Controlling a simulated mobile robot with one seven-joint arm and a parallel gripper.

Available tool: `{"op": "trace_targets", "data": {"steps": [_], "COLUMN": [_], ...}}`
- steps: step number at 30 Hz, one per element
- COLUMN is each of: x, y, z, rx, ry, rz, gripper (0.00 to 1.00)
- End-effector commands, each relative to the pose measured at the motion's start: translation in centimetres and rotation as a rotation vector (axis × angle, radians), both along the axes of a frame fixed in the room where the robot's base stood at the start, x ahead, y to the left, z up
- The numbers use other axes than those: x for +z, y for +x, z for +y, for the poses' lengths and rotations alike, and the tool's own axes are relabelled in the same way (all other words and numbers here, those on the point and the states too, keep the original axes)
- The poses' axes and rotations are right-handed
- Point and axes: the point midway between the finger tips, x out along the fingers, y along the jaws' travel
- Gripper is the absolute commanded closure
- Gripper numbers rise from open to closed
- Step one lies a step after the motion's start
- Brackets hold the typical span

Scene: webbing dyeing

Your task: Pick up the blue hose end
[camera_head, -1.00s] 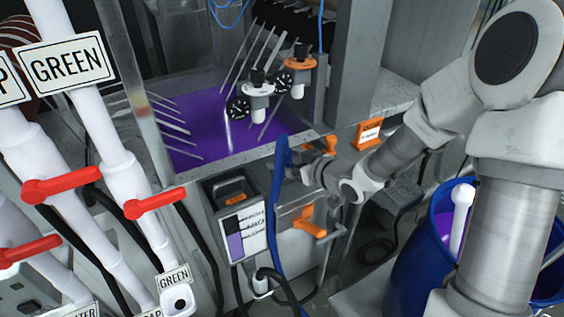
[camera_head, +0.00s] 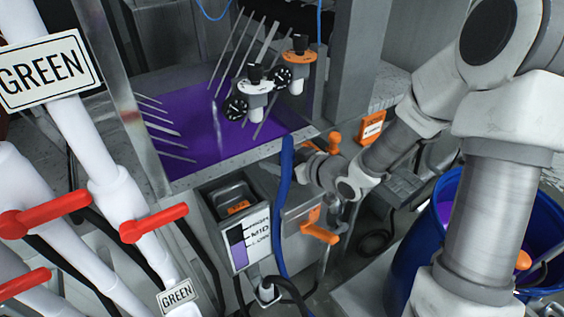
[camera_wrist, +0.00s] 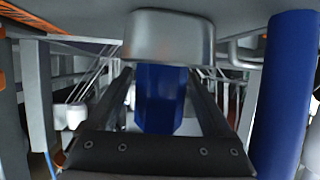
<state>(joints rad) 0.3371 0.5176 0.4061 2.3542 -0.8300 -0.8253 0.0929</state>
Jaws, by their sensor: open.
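The blue hose (camera_head: 284,185) stands upright in front of the purple vat in the head view, and its lower part runs down past the level gauge. My gripper (camera_head: 300,168) is at the right of the hose's upper part, and its fingertips are hard to make out there. In the wrist view my gripper (camera_wrist: 158,100) is open, with a dark finger on each side of a blue faceted piece (camera_wrist: 160,98). I cannot tell whether either finger touches it. A thick blue length of hose (camera_wrist: 285,100) also shows at the right edge of the wrist view.
The vat of purple liquid (camera_head: 215,130) lies behind the hose. A level gauge (camera_head: 240,245) and an orange-handled valve (camera_head: 318,233) are close by. White pipes with red handles (camera_head: 153,223) fill the left. A blue barrel (camera_head: 412,255) stands at the right.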

Motion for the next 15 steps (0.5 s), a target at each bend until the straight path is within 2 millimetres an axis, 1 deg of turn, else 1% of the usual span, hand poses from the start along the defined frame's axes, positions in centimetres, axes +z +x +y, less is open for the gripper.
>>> {"op": "trace_targets", "data": {"steps": [7, 8, 9, 14, 15], "x": [-0.05, -0.05, -0.05, -0.05, -0.04], "y": [-0.03, -0.03, -0.03, -0.04, -0.04], "z": [-0.07, -0.07, -0.07, -0.07, -0.06], "rx": [0.0, 0.0, 0.0, 0.0, 0.0], "ry": [0.0, 0.0, -0.001, -0.001, 0.0], "rz": [0.0, 0.0, 0.001, 0.001, 0.0], "gripper": [0.15, 0.17, 0.24, 0.53, 0.6]}}
